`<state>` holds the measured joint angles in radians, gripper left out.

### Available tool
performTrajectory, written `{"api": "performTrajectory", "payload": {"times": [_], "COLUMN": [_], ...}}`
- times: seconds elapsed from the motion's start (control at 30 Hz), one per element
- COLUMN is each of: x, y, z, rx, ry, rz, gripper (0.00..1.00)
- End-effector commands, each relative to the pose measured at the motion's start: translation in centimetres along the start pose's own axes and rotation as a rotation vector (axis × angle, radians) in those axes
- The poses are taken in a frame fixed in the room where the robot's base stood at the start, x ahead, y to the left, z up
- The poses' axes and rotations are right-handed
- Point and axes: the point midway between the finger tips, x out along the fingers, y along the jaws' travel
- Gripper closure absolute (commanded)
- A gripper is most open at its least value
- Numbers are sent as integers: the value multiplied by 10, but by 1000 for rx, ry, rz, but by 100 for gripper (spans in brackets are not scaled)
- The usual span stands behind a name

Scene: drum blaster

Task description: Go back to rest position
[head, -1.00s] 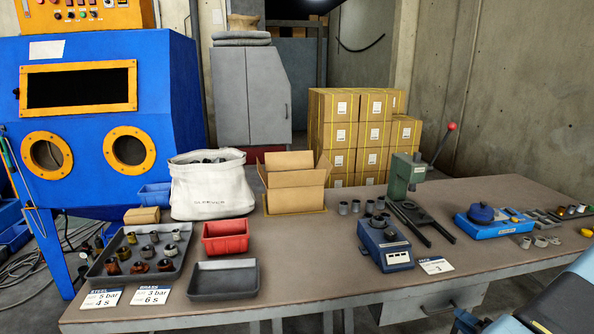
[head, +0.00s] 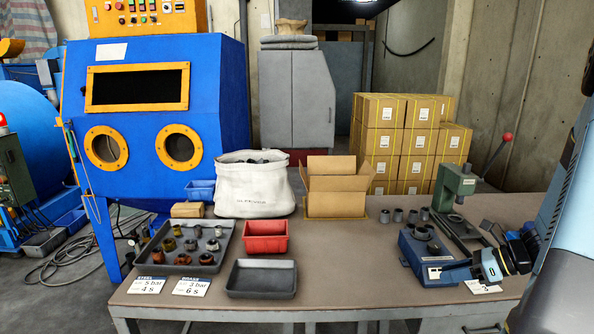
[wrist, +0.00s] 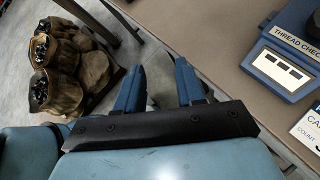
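My gripper (head: 488,264) shows at the right of the head view, at the table's front right, beside and partly in front of the blue thread checker (head: 418,252). In the wrist view my gripper (wrist: 158,78) has its two blue fingers well apart, with nothing held between them. They point over the table's edge and the grey floor. The thread checker (wrist: 284,62) shows at the right of the wrist view, apart from the fingers.
The brown table (head: 340,270) bears a dark tray of fittings (head: 206,262), a red bin (head: 265,247), an empty grey tray (head: 234,280), a white sack (head: 254,195), an open carton (head: 335,205) and a green press (head: 452,190). Sacks (wrist: 80,70) stand on the floor.

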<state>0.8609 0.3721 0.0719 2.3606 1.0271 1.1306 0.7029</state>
Motion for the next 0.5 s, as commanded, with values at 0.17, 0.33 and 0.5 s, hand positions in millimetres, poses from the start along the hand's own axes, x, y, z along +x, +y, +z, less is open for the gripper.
{"api": "performTrajectory", "payload": {"times": [0.17,0.33,0.5], "x": [5,7,6], "y": [34,65,96], "z": [36,62,84], "rx": [-265,-516,-765], "ry": [130,246,354], "rz": [68,131,191], "gripper": [62,62,62]}}
